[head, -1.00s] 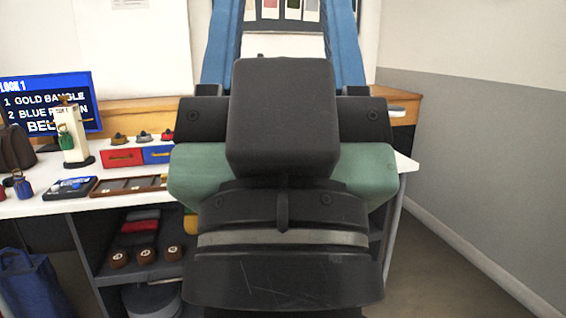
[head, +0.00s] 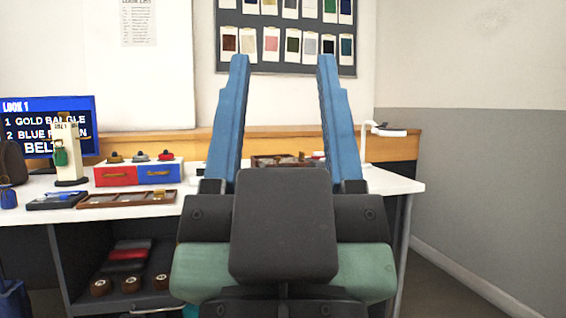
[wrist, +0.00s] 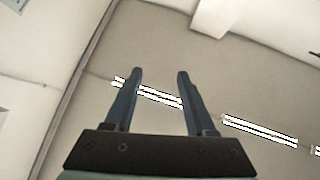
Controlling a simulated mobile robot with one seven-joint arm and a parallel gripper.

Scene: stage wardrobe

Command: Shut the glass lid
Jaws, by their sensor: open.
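My gripper (head: 283,64) stands upright in the middle of the head view, its two blue fingers wide apart with nothing between them. It also shows open and empty in the wrist view (wrist: 160,73), pointing toward the ceiling. A brown-framed case (head: 269,161) with small items sits on the table behind my fingers, partly hidden by them. A flat brown compartment tray (head: 128,199) lies at the table's front left. I cannot tell a glass lid on either one. My gripper touches neither.
The white table (head: 400,184) holds a red and blue drawer unit (head: 137,173), a stand with a green bag (head: 66,154) and a screen (head: 44,103) at left. A white lamp (head: 372,135) stands at right. Floor right of the table is clear.

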